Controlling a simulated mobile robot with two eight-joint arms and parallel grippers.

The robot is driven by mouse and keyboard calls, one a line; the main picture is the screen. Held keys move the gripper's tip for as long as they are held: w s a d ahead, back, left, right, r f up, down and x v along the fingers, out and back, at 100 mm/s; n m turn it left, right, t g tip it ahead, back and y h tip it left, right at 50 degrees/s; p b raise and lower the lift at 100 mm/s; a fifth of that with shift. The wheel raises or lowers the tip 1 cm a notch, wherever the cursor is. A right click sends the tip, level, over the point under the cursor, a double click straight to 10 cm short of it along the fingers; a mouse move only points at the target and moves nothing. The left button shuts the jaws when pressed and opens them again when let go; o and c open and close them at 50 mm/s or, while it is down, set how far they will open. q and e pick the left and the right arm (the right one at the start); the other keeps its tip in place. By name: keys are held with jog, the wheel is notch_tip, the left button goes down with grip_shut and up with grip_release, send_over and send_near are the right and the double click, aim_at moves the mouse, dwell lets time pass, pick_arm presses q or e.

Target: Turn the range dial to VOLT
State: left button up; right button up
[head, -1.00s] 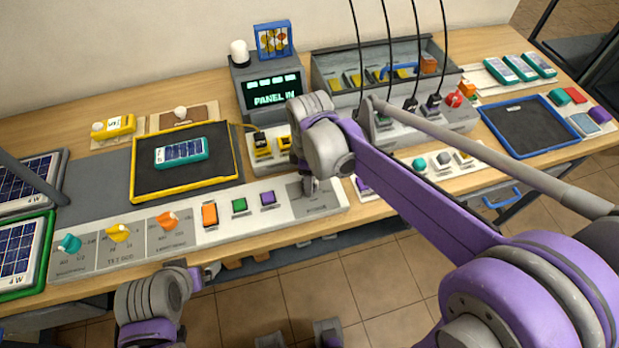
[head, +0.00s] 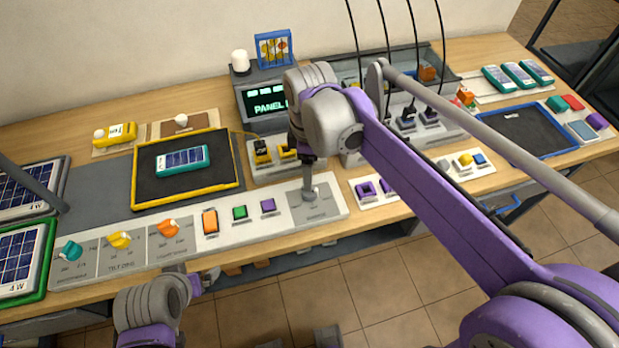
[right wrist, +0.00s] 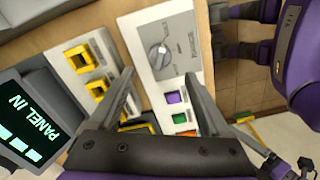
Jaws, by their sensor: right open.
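The grey round dial (right wrist: 159,54) sits on a grey plate at the end of the long white control panel (head: 327,191). In the head view my right gripper (head: 308,172) hangs down just above the dial's plate. My left gripper (head: 197,284) is low in front of the bench, and its fingers are not clear.
Teal, yellow and orange knobs (head: 168,228) and several coloured buttons (head: 239,212) line the same panel. A screen (head: 263,102) reads PANEL IN behind. Yellow sockets (right wrist: 83,57) stand beside the dial plate. A yellow-edged tray (head: 136,190) holds a small solar panel.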

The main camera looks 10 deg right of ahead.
notch_tip(320, 180, up, 3)
jog(key=shift+f, duration=0.1)
dwell(0.6)
jog(key=s+d+f+m+t, duration=0.2)
jog(key=s+d+f+m, duration=0.1)
jog(key=s+f+m, duration=0.2)
jog(key=s+d+f+m+t, duration=0.3)
jog(key=s+f+m, duration=0.2)
jog(key=s+m, duration=0.4)
jog(key=shift+s+d+f+p, duration=0.25)
jog(key=shift+d+p, duration=0.05)
